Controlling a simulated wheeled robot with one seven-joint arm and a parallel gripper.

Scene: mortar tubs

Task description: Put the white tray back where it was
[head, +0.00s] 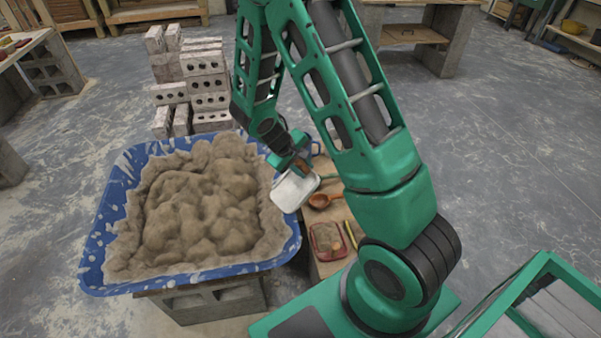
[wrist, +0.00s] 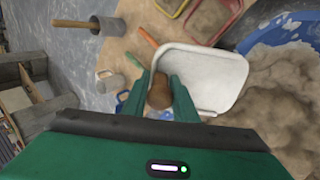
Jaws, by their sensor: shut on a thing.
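The white tray (head: 291,192) is held up in the air in the head view, tilted, between the blue mortar tub and the narrow wooden bench. My gripper (head: 303,166) is shut at its upper edge. In the wrist view the tray (wrist: 232,62) reaches right from my gripper (wrist: 160,95), and its pale inside looks empty. A brown rounded piece shows between the fingers; I cannot tell whether it is part of the tray. The wooden bench (head: 318,267) lies below and to the right of the tray. The tray and my arm hide part of its top.
The blue tub (head: 92,277), heaped with mortar, stands close on the left. On the bench are an orange-brown ladle (head: 320,201), a red tray (head: 313,243) of mortar and a yellow stick (head: 350,235). Cups (wrist: 105,80) stand farther along. Grey blocks (head: 205,85) are stacked behind the tub.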

